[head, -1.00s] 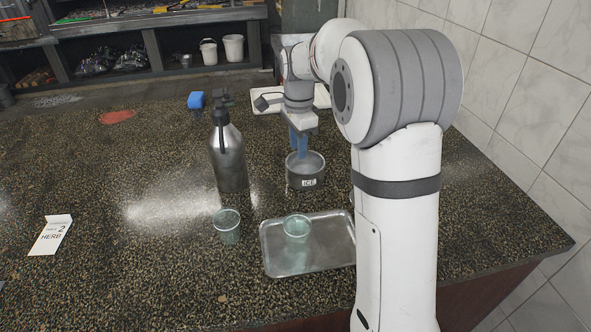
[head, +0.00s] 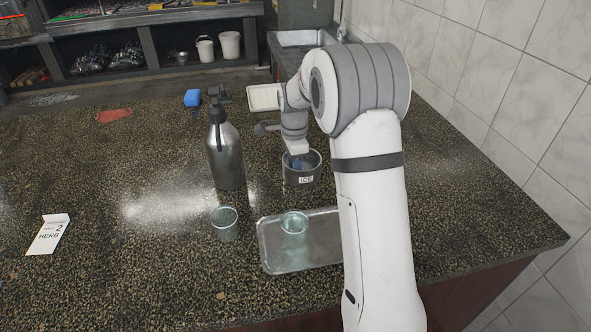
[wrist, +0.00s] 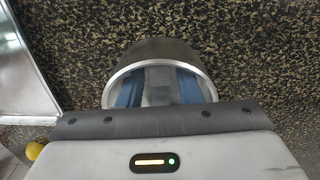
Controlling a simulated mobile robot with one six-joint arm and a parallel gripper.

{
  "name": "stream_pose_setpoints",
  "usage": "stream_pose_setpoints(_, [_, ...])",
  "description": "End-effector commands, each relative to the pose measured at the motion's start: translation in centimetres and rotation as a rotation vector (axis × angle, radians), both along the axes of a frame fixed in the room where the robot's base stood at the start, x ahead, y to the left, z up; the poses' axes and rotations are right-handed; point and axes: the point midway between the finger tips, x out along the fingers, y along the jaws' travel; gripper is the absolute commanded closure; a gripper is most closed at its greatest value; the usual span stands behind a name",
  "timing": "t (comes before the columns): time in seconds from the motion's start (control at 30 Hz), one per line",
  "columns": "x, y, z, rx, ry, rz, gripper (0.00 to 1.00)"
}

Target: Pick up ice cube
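The ice cube is not clearly distinguishable in either view. A round metal bucket marked ICE (head: 301,181) stands on the counter, and its rim shows in the wrist view (wrist: 165,64). My gripper (head: 297,161) points down into the bucket. Its blue fingers (wrist: 158,90) are spread apart inside the rim. A pale grey patch lies between them, and I cannot tell whether it is ice or the bucket's inside. The fingertips are hidden by the bucket wall in the head view.
A steel bottle (head: 226,158) stands just left of the bucket. A metal tray (head: 325,252) lies in front, with a clear cup (head: 294,223) on it. Another cup (head: 225,222) is to its left.

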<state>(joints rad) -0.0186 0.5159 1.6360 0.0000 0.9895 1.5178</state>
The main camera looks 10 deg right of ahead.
Motion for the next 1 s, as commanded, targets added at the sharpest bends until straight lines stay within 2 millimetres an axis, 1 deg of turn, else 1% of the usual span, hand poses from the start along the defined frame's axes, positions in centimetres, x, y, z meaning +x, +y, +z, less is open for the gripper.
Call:
stream_pose_setpoints(0.13, [0.0,0.0,0.0,0.000,0.000,0.000,0.68])
stream_pose_setpoints(0.5, [0.0,-0.1,0.0,0.000,0.000,-0.001,0.98])
stream_pose_setpoints(0.53, [0.0,-0.1,0.0,0.000,0.000,-0.001,1.00])
stream_pose_setpoints(0.73, [0.0,-0.1,0.1,0.000,0.000,-0.001,1.00])
stream_pose_setpoints(0.83, [0.0,-0.1,0.6,0.000,-0.002,-0.001,1.00])
stream_pose_setpoints(0.93, [0.1,-0.1,1.9,0.000,-0.004,-0.001,1.00])
stream_pose_setpoints(1.0, [0.1,-0.1,3.3,0.000,-0.005,-0.001,1.00])
